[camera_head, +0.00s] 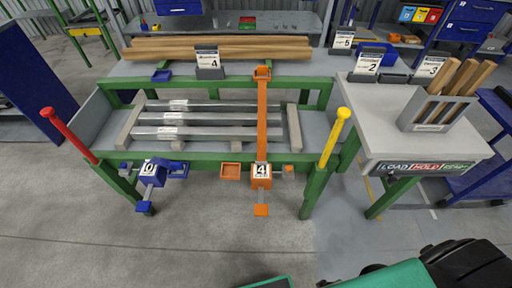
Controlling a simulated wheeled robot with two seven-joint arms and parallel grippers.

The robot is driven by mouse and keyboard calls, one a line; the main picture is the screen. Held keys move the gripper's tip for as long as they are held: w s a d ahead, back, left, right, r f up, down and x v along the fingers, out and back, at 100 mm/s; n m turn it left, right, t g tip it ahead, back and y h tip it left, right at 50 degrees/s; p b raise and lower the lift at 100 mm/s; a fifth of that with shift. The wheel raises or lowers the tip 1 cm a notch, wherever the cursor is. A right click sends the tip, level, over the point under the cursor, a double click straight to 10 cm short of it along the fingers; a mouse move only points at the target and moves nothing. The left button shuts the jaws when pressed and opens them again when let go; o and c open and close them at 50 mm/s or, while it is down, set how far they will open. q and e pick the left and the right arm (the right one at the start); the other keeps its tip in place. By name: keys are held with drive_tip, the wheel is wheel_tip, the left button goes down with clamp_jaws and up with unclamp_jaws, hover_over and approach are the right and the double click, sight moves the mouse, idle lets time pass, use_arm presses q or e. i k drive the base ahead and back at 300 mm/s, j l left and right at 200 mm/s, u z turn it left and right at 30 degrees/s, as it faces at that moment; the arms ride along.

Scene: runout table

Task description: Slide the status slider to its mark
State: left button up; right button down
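The status strip (425,168) is on the front edge of the grey side table at the right. It bears the words LOAD, HOLD and a third word on green that is hard to read; HOLD is on red. A small dark part (391,179) shows just below the LOAD end; I cannot tell whether it is the slider knob. The mark is too small to make out. Neither gripper shows. Green and black parts of my own body, probably my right arm, fill the bottom right, below the side table and apart from the strip.
The grey side table (385,120) bears number cards and a holder (438,112) of wooden slats. The green runout table (230,157) carries metal bars, an orange stop arm (262,120), and red (68,135) and yellow (334,138) levers. Floor in front is clear.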

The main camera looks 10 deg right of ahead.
sight(392, 180)
drive_tip(key=z, duration=2.1)
